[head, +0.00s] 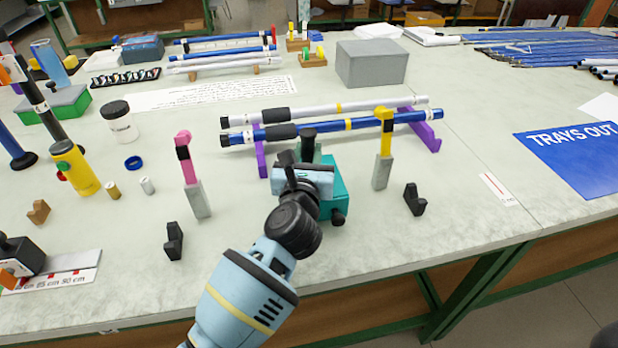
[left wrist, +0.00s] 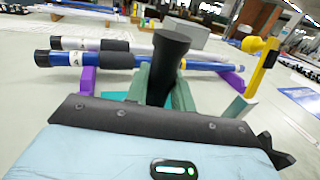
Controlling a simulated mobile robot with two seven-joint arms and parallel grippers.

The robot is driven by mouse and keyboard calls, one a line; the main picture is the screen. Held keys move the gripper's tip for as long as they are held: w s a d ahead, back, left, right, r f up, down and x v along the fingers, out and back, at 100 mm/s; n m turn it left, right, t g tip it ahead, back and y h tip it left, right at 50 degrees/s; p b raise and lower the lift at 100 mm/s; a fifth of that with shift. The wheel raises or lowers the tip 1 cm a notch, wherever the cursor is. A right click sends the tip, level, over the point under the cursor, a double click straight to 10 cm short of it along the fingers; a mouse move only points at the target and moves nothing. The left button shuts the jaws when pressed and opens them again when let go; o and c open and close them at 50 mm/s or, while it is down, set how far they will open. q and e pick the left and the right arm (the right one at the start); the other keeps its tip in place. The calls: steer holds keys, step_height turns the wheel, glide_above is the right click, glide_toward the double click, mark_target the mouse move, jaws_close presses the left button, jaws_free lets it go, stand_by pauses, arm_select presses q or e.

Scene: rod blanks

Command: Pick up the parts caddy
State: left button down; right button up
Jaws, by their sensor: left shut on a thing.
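The parts caddy is a teal box (head: 333,186) in the middle of the table, with a dark bar that looks like its handle (head: 338,217). My left gripper (head: 304,168) is over the caddy and covers much of it. It is shut on the caddy, apparently at the dark handle. In the left wrist view the dark handle (left wrist: 167,60) points away from the gripper, with grey-green pieces on both sides and a little teal below. My right gripper is not in view.
Behind the caddy, a white rod (head: 370,105) and a blue rod (head: 360,124) lie on purple supports (head: 427,138). A pink-topped post (head: 188,165) stands left and a yellow-topped post (head: 384,150) right. Small black blocks (head: 414,200) stand near the front. A grey box (head: 371,63) is behind.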

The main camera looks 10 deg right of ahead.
mark_target(309, 141)
arm_select(q)
steer(key=shift+r, duration=0.15)
steer(key=shift+r+p, duration=0.65)
steer(key=shift+r, duration=1.2)
steer(key=shift+s+a+f, duration=0.1)
steer(key=shift+s, duration=0.6)
steer(key=d+r+p+v, duration=0.1)
steer(key=d+v, duration=0.1)
steer(key=v, duration=1.2)
steer(key=shift+s+r, duration=0.2)
steer(key=shift+s, duration=0.4)
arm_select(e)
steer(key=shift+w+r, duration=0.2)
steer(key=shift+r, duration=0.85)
arm_select(q)
steer(key=shift+w, duration=0.1)
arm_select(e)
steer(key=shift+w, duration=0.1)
